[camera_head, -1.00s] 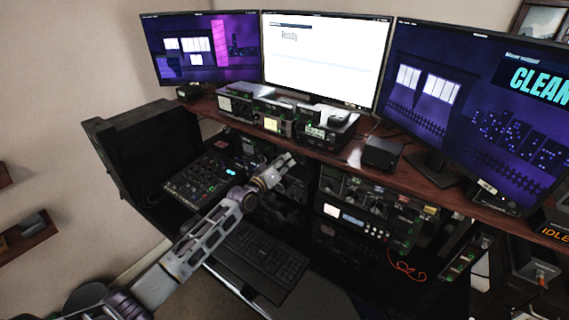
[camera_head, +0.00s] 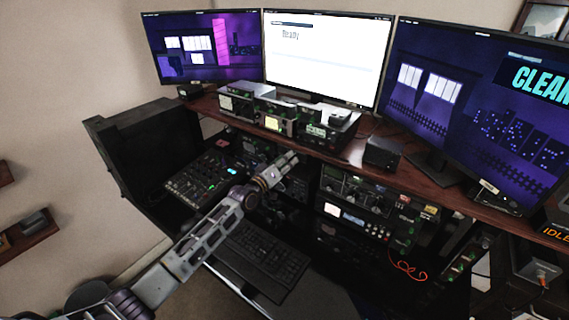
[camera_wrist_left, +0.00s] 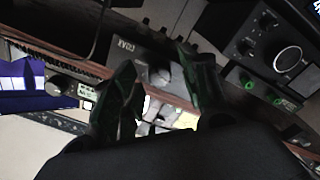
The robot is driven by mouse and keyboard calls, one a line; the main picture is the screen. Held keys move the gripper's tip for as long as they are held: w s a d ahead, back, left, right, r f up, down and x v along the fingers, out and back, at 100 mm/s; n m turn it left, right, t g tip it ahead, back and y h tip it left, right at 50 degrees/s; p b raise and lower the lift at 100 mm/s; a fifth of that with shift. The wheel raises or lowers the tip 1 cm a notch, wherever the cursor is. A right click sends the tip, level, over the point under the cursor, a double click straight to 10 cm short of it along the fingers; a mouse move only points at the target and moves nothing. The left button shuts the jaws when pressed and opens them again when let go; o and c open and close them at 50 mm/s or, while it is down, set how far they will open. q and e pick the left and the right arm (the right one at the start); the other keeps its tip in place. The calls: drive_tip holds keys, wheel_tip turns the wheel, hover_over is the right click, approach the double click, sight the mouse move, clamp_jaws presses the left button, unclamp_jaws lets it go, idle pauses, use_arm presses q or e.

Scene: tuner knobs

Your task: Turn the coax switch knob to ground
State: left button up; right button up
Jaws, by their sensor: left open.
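The coax switch is a dark box with a white COAX label (camera_wrist_left: 130,48) that reads upside down in the left wrist view. A grey rounded knob (camera_wrist_left: 150,73) shows on it, between my fingers in the picture. My left gripper (camera_wrist_left: 162,95) is open, one dark finger on each side of the knob. I cannot tell whether either finger touches it. In the head view my left gripper (camera_head: 289,160) is at the front edge of the desk shelf, and the switch cannot be made out there. The knob's pointer and position marks are not readable. My right gripper is not in view.
A unit with a large round dial (camera_wrist_left: 288,60) is close to the right finger in the wrist view. In the head view, radios (camera_head: 275,120) stand on the wooden shelf (camera_head: 350,152), with rack units (camera_head: 370,195) and a keyboard (camera_head: 262,255) below.

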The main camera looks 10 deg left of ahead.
use_arm(q)
drive_tip(key=shift+s, duration=0.1)
drive_tip(key=v, duration=1.1)
drive_tip(key=shift+s+a, duration=0.15)
drive_tip(key=shift+s, duration=0.25)
idle(0.3)
idle(0.6)
